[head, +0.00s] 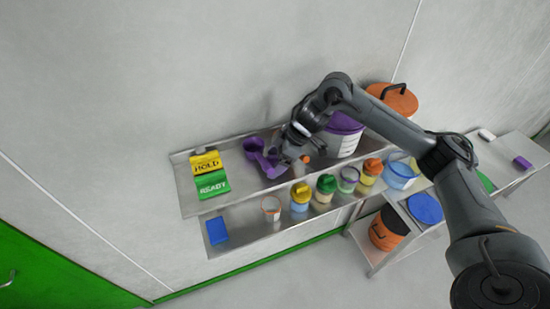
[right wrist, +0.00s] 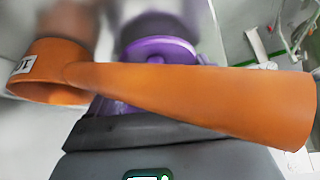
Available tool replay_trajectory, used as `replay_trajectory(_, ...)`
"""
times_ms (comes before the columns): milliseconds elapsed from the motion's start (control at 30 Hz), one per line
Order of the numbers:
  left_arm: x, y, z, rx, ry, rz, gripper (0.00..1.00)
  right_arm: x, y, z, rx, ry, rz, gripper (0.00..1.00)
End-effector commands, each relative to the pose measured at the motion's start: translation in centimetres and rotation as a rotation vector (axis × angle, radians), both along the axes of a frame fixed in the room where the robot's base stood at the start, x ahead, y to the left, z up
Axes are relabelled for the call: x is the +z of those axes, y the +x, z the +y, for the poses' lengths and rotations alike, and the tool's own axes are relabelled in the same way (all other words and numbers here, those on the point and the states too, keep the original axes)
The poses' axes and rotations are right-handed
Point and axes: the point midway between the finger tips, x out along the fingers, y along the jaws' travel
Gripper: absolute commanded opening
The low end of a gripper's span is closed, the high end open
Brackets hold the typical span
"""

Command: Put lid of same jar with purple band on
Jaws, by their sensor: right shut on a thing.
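The jar with a purple band (head: 348,179) stands on the lower shelf, between the green-lidded jar (head: 326,185) and the orange-lidded jar (head: 371,170). It is small here, and I cannot tell whether its top is covered. I cannot make out a separate purple lid for it. My right gripper (head: 298,155) is above the upper shelf, shut on what looks like an orange scoop. Only an orange tip (head: 306,158) of it shows in the head view. In the right wrist view the orange scoop (right wrist: 190,97) lies across the gripper and hides the fingertips. My left gripper is out of view.
A purple scoop (head: 266,157) lies beside my gripper, near the yellow HOLD sign (head: 206,163) and green READY sign (head: 212,184). A purple-topped tub (head: 344,136) stands behind my arm. A white jar (head: 271,208) and yellow-lidded jar (head: 301,194) share the lower shelf with a blue block (head: 217,231).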

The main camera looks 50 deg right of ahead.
Motion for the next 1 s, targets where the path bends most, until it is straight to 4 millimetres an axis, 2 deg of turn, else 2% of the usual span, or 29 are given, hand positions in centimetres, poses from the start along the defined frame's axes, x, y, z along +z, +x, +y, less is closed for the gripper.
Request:
replay_trajectory(333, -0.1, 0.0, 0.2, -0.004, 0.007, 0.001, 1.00, -0.4, -0.1, 0.0, 0.000, 0.000, 0.002, 0.54)
replay_trajectory(367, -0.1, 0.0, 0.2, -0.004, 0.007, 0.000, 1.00, -0.4, 0.0, 0.0, 0.000, -0.001, 0.001, 0.86)
replay_trajectory(400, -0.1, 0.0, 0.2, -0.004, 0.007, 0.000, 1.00, -0.3, 0.0, 0.0, 0.000, -0.001, 0.001, 0.92)
replay_trajectory(433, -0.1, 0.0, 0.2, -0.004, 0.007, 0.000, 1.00, -0.3, 0.0, 0.0, 0.000, -0.001, 0.001, 0.94)
replay_trajectory(767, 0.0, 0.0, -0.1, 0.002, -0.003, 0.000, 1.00, -0.1, 0.0, 0.0, 0.000, 0.000, 0.000, 0.94)
replay_trajectory(1000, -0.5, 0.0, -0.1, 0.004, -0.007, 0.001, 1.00, 2.1, -0.8, -0.9, -0.002, -0.001, -0.004, 0.94)
